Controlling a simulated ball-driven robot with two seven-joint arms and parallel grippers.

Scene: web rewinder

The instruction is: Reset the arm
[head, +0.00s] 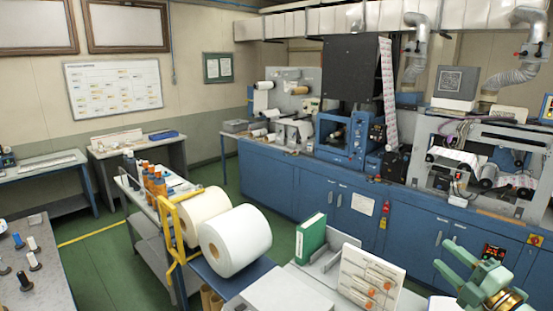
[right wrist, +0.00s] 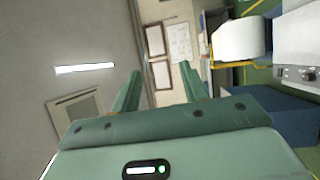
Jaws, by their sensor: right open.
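My right gripper (head: 442,254) is at the lower right of the head view, raised near the white desk. Its two green fingers point up and to the left. In the right wrist view its fingers (right wrist: 160,72) stand apart with nothing between them, so it is open and empty. That view is turned sideways, with the ceiling on the left. My left gripper and left arm are in neither view.
A white desk (head: 290,290) holds a green binder (head: 311,238) and a white panel (head: 368,280). Large paper rolls (head: 236,240) sit on a yellow-framed cart to the left. Blue cabinets with the rewinder (head: 350,140) line the back. Green floor (head: 95,265) is clear further left.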

